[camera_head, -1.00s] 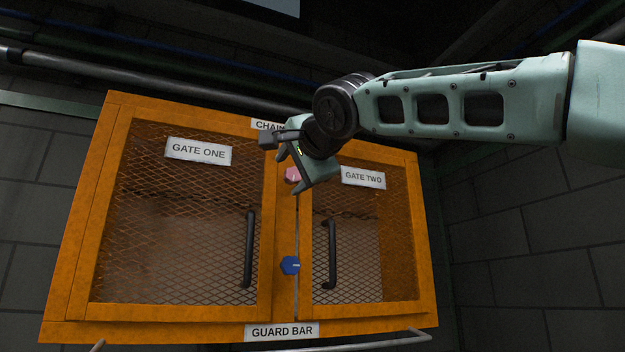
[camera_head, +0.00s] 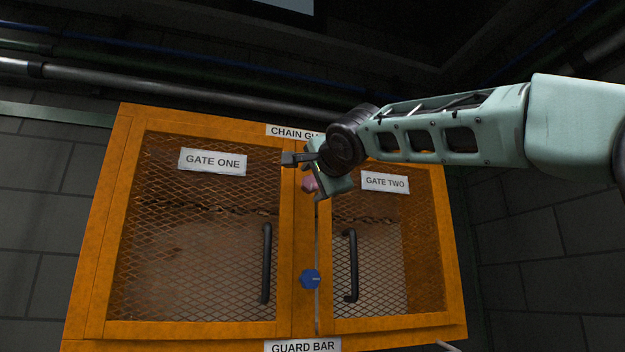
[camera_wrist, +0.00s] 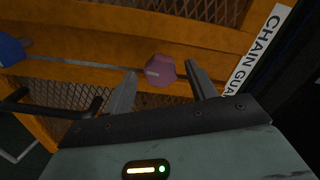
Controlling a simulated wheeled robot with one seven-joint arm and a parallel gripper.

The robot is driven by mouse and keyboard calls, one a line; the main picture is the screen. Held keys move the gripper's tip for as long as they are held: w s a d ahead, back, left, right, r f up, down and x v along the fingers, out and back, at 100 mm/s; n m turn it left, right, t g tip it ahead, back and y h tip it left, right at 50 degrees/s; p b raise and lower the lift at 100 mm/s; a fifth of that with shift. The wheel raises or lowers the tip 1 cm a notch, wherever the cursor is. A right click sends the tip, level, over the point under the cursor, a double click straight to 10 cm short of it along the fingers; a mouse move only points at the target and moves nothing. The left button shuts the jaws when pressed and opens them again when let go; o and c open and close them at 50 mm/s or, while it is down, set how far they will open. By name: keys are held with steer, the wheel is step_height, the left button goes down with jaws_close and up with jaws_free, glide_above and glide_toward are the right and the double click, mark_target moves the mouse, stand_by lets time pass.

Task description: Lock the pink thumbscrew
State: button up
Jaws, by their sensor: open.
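The pink thumbscrew (camera_head: 309,184) sits on the middle post of the orange cabinet, below the chain guard label. In the head view it is partly hidden by my gripper (camera_head: 318,178). In the wrist view the pink thumbscrew (camera_wrist: 160,70) shows as a faceted knob with a pale mark on its face. My gripper (camera_wrist: 158,85) is open, with one finger on each side of the knob's near part. The knob lies at or just past the fingertips, and no finger visibly touches it.
A blue thumbscrew (camera_head: 310,279) is lower on the same post. Black handles stand on the gate one door (camera_head: 266,262) and the gate two door (camera_head: 350,265). The chain guard label (camera_wrist: 258,55) is close beside the gripper. Pipes (camera_head: 150,80) run along the wall above.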

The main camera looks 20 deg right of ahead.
steer(key=shift+w, duration=0.5)
steer(key=n, duration=0.6)
steer(key=shift+n, duration=0.3)
steer(key=n, duration=0.5)
steer(key=shift+n, duration=0.3)
steer(key=shift+c, duration=0.3)
